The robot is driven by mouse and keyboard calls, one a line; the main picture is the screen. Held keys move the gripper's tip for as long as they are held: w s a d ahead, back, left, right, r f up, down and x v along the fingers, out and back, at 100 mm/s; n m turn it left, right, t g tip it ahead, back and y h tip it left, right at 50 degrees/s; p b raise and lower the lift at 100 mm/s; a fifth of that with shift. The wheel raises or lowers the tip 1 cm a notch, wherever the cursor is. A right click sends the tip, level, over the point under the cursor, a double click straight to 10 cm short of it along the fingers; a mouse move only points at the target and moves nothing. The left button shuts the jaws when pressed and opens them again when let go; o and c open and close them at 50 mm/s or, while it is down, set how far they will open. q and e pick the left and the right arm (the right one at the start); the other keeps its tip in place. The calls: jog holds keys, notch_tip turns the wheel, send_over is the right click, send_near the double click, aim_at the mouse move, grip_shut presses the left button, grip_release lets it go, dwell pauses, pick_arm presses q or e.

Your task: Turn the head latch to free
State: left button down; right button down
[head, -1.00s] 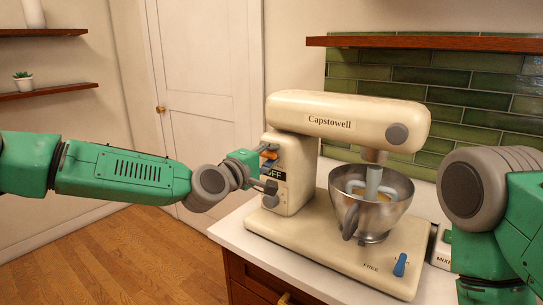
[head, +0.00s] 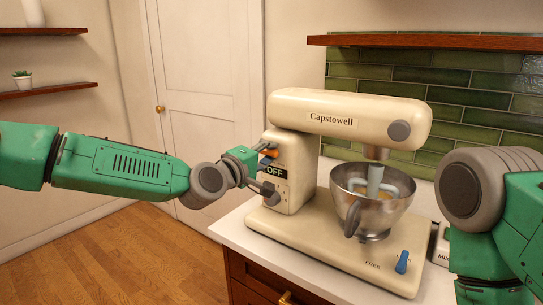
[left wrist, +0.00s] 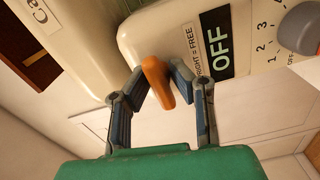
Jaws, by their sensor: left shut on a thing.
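The cream stand mixer (head: 345,115), marked Capstowell, stands on the counter with its head level over the bowl. The head latch is a small orange lever (left wrist: 157,78) on the mixer's side, beside a label whose readable part is "RIGHT = FREE". It also shows in the head view (head: 269,154), partly covered. My left gripper (left wrist: 160,84) is shut on the latch, one finger on each side of it. In the head view this gripper (head: 264,156) reaches the mixer's side from the left. My right arm shows at the right edge, but its gripper is out of view.
A black OFF display (head: 274,171) and a grey knob (left wrist: 300,46) are close to the latch. A steel bowl (head: 368,205) sits under the head. A blue lever (head: 402,262) stands on the mixer's base, near a FREE mark. The white counter (head: 235,232) has a little bare room at left.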

pick_arm(q)
jog(key=shift+w+a+f, duration=0.15)
jog(key=shift+a, duration=0.1)
dwell(1.2)
jog(key=c, duration=1.4)
grip_release()
jog(key=shift+c, duration=0.2)
jog(key=shift+w+a, duration=0.1)
jog(key=shift+w, duration=0.05)
jog(key=shift+s+a, duration=0.15)
jog(key=shift+s, duration=0.3)
jog(key=v, duration=1.1)
jog(key=shift+a, duration=0.2)
jog(key=shift+d+f, duration=0.1)
